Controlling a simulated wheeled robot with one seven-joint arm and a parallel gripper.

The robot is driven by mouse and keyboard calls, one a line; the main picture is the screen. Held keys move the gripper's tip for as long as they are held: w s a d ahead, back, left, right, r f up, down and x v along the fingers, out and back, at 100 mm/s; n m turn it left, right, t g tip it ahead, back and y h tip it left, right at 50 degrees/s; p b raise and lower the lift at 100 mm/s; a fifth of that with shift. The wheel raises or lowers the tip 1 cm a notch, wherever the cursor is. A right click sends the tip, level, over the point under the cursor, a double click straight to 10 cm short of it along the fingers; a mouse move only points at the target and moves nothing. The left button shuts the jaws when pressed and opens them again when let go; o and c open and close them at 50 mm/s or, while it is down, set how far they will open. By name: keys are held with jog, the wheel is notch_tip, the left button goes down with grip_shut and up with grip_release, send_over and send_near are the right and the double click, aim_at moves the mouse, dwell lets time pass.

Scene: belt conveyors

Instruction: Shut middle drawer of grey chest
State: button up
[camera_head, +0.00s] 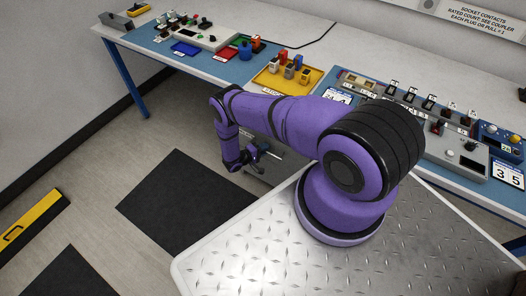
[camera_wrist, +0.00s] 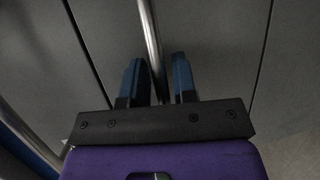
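The grey chest (camera_wrist: 215,35) fills most of the wrist view, with dark seams between its fronts on the left and right. A metal bar handle (camera_wrist: 150,40) runs across the front between these seams. My gripper (camera_wrist: 158,75) has its two blue fingers apart, one on each side of the bar, with a gap visible at least on the right. In the head view my gripper (camera_head: 252,156) is low beside the bench, and the chest is mostly hidden behind my arm. How far the middle drawer stands out cannot be told.
A long blue-topped bench (camera_head: 222,68) along the wall carries trays, blocks and switch boxes. A yellow tray (camera_head: 267,84) stands near its middle. Dark mats (camera_head: 180,200) lie on the open floor to the left. A yellow-topped bar (camera_head: 30,222) lies at far left.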

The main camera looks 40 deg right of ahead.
jog(key=shift+o, duration=0.5)
jog(key=a+r, duration=0.2)
jog(key=a, duration=0.8)
jog(key=shift+w+a, duration=0.2)
jog(key=shift+a, duration=0.15)
